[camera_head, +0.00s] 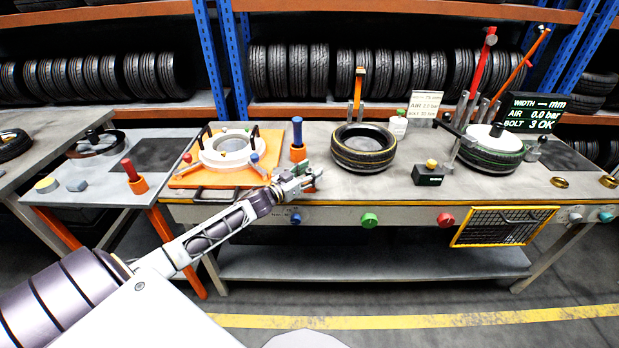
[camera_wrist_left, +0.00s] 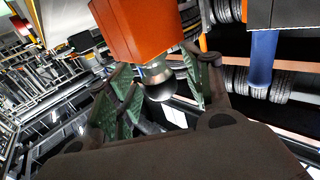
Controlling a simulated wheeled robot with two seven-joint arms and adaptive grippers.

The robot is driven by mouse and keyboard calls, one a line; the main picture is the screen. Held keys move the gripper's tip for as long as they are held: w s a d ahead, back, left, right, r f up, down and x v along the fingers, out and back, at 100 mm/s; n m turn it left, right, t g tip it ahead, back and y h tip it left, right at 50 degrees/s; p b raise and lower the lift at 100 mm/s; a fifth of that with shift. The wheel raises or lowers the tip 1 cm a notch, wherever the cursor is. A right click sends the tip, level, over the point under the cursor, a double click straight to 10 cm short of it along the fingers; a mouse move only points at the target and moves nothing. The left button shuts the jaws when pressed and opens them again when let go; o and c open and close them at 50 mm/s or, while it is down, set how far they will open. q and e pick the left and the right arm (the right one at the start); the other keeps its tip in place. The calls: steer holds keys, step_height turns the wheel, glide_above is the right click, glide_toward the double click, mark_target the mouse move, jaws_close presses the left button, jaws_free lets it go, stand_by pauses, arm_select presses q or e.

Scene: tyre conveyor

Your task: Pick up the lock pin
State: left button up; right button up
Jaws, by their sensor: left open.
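My left gripper (camera_head: 308,179) is open at the front edge of the middle bench. A blue-handled upright pin (camera_head: 297,132) stands in an orange holder (camera_head: 298,154), just behind the gripper. A red-handled pin (camera_head: 130,170) stands in another orange holder (camera_head: 138,185) on the left bench. I cannot tell which pin is the lock pin. In the left wrist view, the green-padded fingers (camera_wrist_left: 163,88) are apart. An orange block (camera_wrist_left: 140,28) with a metal stem and dark round end (camera_wrist_left: 160,90) shows near and between them; contact is unclear. My right gripper is not in view.
An orange plate with a white ring (camera_head: 232,150) lies left of the blue pin. A tyre (camera_head: 363,158) lies to its right. A yellow-buttoned black box (camera_head: 429,175) and another tyre (camera_head: 487,157) are farther right. Tyre racks stand behind.

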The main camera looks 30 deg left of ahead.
arm_select(q)
steer(key=shift+c, duration=0.4)
jaws_close()
steer(key=shift+r, duration=0.2)
steer(key=shift+r+p, duration=0.3)
steer(key=shift+r, duration=4.55)
steer(key=shift+r, duration=0.2)
